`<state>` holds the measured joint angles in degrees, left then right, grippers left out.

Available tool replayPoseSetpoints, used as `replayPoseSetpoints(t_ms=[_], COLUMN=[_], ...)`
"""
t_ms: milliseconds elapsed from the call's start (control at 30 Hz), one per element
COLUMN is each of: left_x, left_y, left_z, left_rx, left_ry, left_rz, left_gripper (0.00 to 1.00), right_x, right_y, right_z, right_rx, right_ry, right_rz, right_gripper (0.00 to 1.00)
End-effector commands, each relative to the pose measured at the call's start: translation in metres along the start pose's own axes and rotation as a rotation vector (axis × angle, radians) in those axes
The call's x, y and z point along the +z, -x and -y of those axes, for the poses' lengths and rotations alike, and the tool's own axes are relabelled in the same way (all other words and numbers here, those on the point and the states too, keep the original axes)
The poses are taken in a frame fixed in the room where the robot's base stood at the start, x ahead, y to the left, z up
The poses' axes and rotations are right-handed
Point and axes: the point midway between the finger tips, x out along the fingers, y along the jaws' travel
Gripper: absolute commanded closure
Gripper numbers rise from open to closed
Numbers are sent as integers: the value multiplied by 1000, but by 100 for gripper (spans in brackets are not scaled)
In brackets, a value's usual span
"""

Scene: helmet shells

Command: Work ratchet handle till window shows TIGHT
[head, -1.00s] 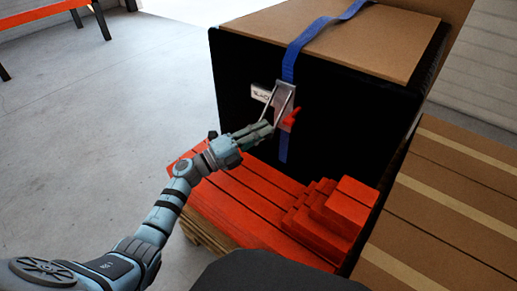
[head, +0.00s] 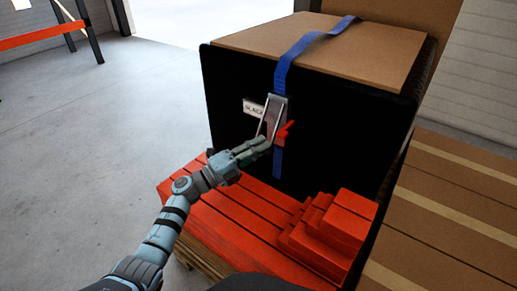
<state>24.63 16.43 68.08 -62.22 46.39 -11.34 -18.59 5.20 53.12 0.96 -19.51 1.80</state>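The ratchet (head: 275,116) is a grey metal buckle on a blue strap (head: 283,73), on the front of a black load. Its handle has two thin bars sloping down and slightly left. A red lever (head: 284,131) sits at its lower right. The white window (head: 254,108) left of the buckle appears to read SLACK. My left gripper (head: 259,147) is at the lower end of the handle bars, seeming to touch them. Its fingers overlap in this view, so I cannot tell whether they are closed on the handle. My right gripper is out of view.
The black load (head: 232,100) has a cardboard top (head: 335,52). Red slats (head: 232,205) and stacked red blocks (head: 335,225) lie in front of it. A striped brown surface (head: 450,200) is at right. Grey floor (head: 90,140) is open at left.

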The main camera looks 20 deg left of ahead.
Motion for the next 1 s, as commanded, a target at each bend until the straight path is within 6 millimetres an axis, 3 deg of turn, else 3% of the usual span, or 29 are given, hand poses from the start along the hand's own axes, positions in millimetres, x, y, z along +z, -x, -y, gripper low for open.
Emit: replayPoseSetpoints(t_ms=[33,133,467,567,800,1000], left_x=[1,0,0,1,0,0], left_y=[0,0,5,21,87,118], left_z=[0,0,0,-1,-1,0], left_rx=[0,0,0,2,5,0], left_ry=[0,0,0,-1,0,0], left_rz=[2,1,0,1,-1,-1], left_gripper=[76,64,64,64,64,64], right_x=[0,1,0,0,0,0], right_y=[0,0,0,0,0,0], right_z=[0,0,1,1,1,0], right_rx=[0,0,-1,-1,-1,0], right_ry=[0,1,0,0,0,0], right_rz=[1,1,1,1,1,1], right_gripper=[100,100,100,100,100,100])
